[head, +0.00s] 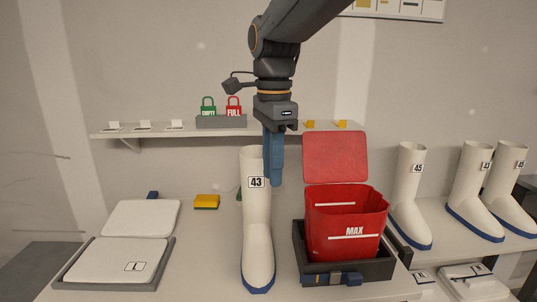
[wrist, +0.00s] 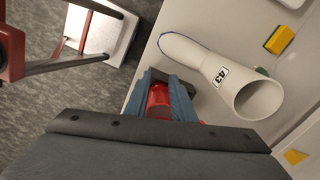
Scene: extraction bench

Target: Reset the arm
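My gripper (head: 275,180) hangs from my raised arm, pointing down above the bench, just right of the top of the white boot marked 43 (head: 257,225). Its blue fingers are side-on in the head view. In the wrist view the fingers (wrist: 162,82) stand apart, with a red surface in the gap, and I see nothing held. The boot stands upright on the bench, and its open top shows in the wrist view (wrist: 255,95). The red bin marked MAX (head: 345,220) stands to the right in a dark tray (head: 375,268), with its red lid panel (head: 335,157) raised behind.
A shelf (head: 160,132) holds green EMPTY (head: 208,107) and red FULL (head: 234,107) tags. A white panelled box (head: 115,260) and a yellow sponge (head: 206,201) lie left. More white boots (head: 408,190) stand at the right. The bench front between box and boot is clear.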

